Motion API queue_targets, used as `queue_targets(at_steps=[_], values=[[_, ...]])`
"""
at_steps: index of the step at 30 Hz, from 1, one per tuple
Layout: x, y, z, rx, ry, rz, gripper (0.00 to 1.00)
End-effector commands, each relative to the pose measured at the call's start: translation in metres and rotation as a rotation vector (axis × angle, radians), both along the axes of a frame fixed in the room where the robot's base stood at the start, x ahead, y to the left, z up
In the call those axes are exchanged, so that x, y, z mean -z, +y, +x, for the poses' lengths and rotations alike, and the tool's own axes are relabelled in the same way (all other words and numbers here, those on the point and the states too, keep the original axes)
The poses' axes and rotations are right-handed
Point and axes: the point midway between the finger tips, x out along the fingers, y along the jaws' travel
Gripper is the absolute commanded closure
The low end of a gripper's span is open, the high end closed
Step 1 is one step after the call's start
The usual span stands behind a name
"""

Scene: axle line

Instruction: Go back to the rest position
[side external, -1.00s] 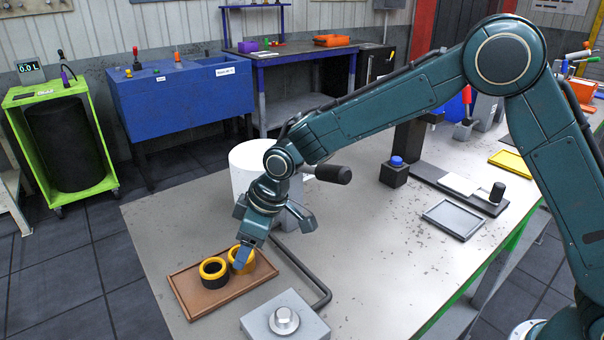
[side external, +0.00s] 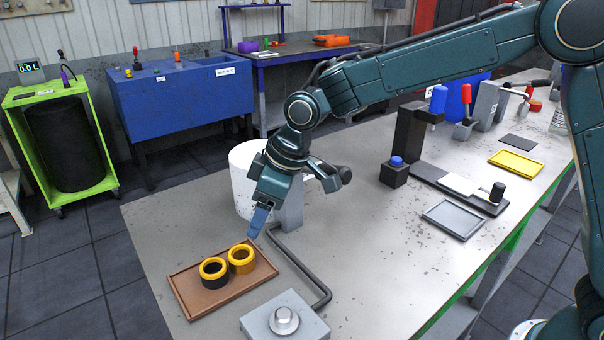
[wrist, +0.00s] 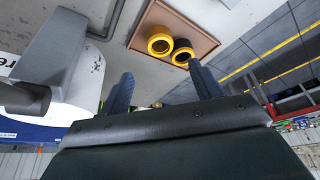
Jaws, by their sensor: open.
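My gripper (side external: 259,222) hangs above the bench, up and to the right of the brown tray, pointing down and holding nothing. In the wrist view my gripper (wrist: 163,88) shows its two blue fingers spread apart with nothing between them. The gripper is apart from both rings.
The brown tray (side external: 226,297) lies at the bench's near left. A white drum (side external: 243,170) stands behind my gripper. A dark bent pipe (side external: 300,268) runs on the bench beside a grey block (side external: 262,325). A black post (side external: 409,135) and a grey tray (side external: 454,220) are to the right.

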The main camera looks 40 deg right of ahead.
Motion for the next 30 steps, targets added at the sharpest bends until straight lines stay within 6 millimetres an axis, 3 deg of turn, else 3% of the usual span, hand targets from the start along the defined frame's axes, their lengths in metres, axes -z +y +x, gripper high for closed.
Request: queue_targets(at_steps=[11,17,23,30], values=[[0.000,0.000,0.000,-0.001,-0.001,0.000,0.36],[-0.013,-0.007,-0.008,-0.013,-0.011,-0.001,0.36],[-0.042,-0.024,-0.032,-0.046,-0.034,-0.008,0.36],[-0.080,-0.051,-0.075,-0.106,-0.071,-0.025,0.36]])
